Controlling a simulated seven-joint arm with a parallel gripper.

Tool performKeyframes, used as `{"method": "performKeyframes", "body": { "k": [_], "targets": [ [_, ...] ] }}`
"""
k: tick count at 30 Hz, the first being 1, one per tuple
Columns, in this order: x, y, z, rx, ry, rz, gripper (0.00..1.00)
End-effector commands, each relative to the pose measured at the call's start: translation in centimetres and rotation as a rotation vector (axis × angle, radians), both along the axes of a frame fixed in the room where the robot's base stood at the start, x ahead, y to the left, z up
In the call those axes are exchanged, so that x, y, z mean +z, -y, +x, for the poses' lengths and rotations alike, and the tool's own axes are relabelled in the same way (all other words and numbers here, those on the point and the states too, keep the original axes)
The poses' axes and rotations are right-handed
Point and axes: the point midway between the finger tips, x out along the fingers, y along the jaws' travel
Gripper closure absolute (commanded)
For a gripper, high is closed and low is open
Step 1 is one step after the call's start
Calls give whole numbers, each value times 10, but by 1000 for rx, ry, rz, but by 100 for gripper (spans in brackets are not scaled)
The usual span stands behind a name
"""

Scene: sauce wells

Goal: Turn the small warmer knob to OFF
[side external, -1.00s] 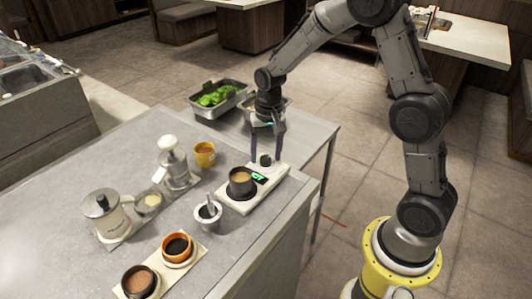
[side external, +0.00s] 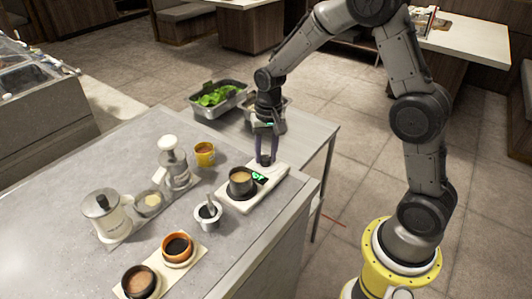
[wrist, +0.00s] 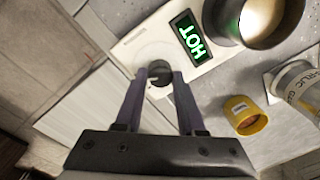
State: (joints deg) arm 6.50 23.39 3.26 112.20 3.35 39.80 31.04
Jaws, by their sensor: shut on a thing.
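The warmer (side external: 274,172) is a white slab on the counter with a dark pot (side external: 241,184) of brown liquid on its near end. Its green display (wrist: 190,38) reads HOT in the wrist view. The small dark knob (wrist: 158,79) sits on a pale round base at the warmer's far end. My gripper (wrist: 159,80) points down over this end, with its two purple fingers shut on the knob, one on each side. In the side view, my gripper (side external: 266,160) hides most of the knob.
A yellow cup (side external: 204,154), also in the wrist view (wrist: 243,116), stands near the warmer. A small grey cup with a utensil (side external: 208,215) stands in front. A pump dispenser (side external: 173,165) and two sauce bowls (side external: 178,248) are further off. A tray of greens (side external: 216,97) is behind.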

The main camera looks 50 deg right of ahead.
Motion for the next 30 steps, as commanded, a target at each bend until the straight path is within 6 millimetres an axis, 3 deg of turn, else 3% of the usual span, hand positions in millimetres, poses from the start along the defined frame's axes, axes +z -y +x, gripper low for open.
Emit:
{"method": "performKeyframes", "body": {
  "k": [11,30],
  "targets": [
    [1,0,1,215,2,0,100],
    [2,-1,2,822,2,-2,100]
  ]
}}
